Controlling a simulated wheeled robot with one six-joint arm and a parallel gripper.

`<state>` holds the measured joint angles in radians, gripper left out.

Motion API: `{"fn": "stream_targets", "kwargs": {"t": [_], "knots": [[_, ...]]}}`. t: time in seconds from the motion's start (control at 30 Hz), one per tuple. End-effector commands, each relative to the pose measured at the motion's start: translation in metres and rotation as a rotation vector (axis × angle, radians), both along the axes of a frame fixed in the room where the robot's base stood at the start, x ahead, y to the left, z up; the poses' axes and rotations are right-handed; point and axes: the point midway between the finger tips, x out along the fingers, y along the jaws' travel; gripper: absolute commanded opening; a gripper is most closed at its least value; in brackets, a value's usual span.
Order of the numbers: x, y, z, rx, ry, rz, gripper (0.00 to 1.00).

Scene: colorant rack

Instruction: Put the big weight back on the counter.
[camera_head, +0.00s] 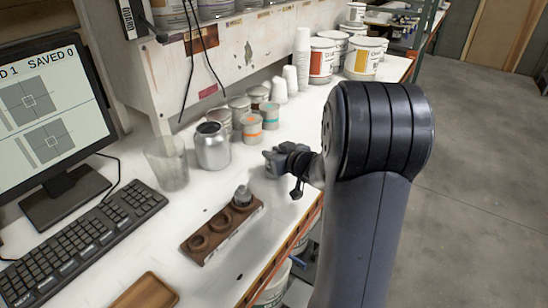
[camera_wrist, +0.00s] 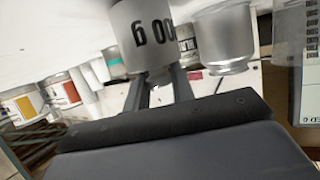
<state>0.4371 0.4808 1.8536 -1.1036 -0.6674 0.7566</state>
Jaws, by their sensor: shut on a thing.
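My gripper (camera_head: 286,160) is over the counter at the centre of the head view. In the wrist view its two fingers (camera_wrist: 160,90) are closed on the big weight (camera_wrist: 143,38), a pale metal cylinder with dark print that looks like 500 g, upside down in the picture. In the head view the weight is small and partly covered by the gripper. I cannot tell if its base touches the counter. The white counter (camera_head: 185,212) has bare room around the gripper.
A wooden weight block (camera_head: 222,232) with a small weight (camera_head: 243,195) at its far end lies near the front edge. A silver can (camera_head: 212,146) and a clear beaker (camera_head: 167,163) stand to the left. Several small tins and cups stand behind. A keyboard (camera_head: 85,245) is at left.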

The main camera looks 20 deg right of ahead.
Motion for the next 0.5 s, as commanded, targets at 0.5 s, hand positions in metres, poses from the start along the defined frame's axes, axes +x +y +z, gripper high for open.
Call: {"fn": "stream_targets", "kwargs": {"t": [0.5], "knots": [[0.0001, -0.0001, -0.0066, -0.001, -0.001, -0.001, 0.27]]}}
